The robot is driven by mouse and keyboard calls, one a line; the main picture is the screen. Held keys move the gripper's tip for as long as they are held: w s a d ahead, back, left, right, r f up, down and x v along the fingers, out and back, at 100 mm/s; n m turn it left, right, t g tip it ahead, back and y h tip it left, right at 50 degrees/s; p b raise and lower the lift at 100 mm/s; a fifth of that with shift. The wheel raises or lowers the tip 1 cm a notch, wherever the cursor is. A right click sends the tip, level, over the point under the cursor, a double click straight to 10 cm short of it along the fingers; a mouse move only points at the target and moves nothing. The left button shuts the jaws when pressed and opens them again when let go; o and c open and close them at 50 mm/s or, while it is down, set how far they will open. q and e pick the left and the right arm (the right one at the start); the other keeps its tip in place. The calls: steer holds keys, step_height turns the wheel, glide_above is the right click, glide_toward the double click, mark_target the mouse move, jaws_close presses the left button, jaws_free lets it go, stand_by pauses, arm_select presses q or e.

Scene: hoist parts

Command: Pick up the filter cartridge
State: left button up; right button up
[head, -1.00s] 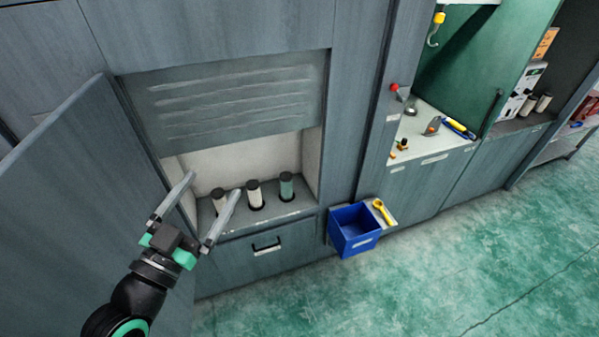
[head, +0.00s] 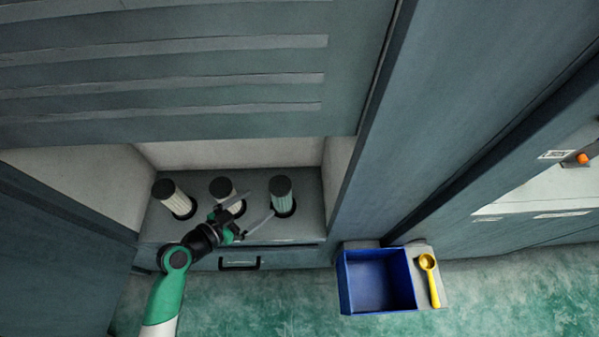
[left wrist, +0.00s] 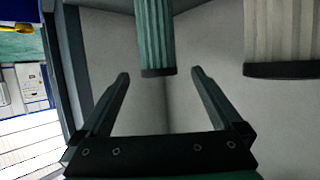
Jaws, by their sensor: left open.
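Three upright filter cartridges with dark caps stand in a row on the cabinet shelf: a white pleated left one (head: 178,203), a white middle one (head: 235,206) and a green right one (head: 283,203). My left gripper (head: 260,203) is open and empty. Its fingers point toward the green cartridge from its lower left, and partly cover the middle one. In the left wrist view, the green cartridge (left wrist: 154,38) is just beyond and between the spread fingertips (left wrist: 160,74). A white cartridge (left wrist: 270,38) is at the upper right there. My right gripper is not in view.
The shelf sits in a recess with pale walls, under a louvred panel (head: 190,90). A drawer handle (head: 239,263) is below the shelf front. A blue bin (head: 347,283) and a yellow scoop (head: 429,272) are at the right. An open door (head: 60,250) stands at the left.

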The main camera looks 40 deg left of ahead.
mark_target(272, 196)
arm_select(q)
steer(key=x, duration=0.2)
steer(key=b+x, duration=0.1)
steer(key=x, duration=0.1)
steer(key=shift+w+d+f, duration=0.15)
steer(key=shift+f, duration=0.2)
steer(key=shift+w+f, duration=0.15)
steer(key=shift+w, duration=0.25)
steer(key=x, duration=0.1)
steer(key=b+x, duration=0.1)
steer(key=x, duration=0.1)
steer(key=b+x, duration=0.1)
steer(key=x, duration=0.1)
steer(key=shift+w+d, duration=0.1)
steer(key=shift+w, duration=0.2)
steer(key=shift+s+r, duration=0.1)
steer(key=shift+r, duration=0.15)
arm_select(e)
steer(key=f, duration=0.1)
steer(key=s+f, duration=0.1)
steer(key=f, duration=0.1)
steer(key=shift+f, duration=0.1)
arm_select(q)
steer(key=shift+c, duration=0.3)
steer(key=c, duration=1.4)
